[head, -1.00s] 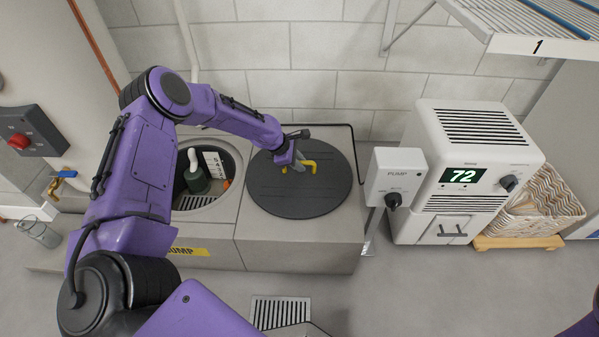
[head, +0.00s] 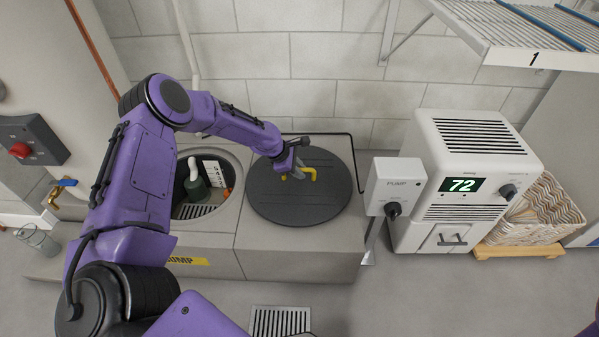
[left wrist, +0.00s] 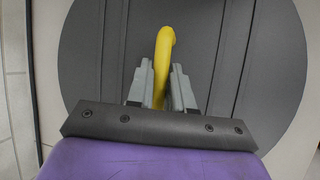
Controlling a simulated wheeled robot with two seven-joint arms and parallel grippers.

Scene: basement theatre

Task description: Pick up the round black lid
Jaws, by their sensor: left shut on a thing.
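The round black lid (head: 318,205) with a yellow handle (head: 309,173) lies on the grey sump box, to the right of the open round pit. My left gripper (head: 294,173) is over the lid and shut on its yellow handle. In the left wrist view the two grey fingers (left wrist: 161,90) stand on either side of the yellow handle (left wrist: 163,55), with the black lid (left wrist: 110,50) filling the background. I cannot tell whether the lid is raised at all. My right gripper is not in view; only a bit of purple shows at the right edge.
The open pit (head: 236,196) holds a green pump (head: 198,190) and a white pipe. A white pump control box (head: 385,190) stands close to the lid's right. A white dehumidifier (head: 470,150) and woven basket (head: 545,210) are farther right. A wire shelf (head: 520,30) overhangs at upper right.

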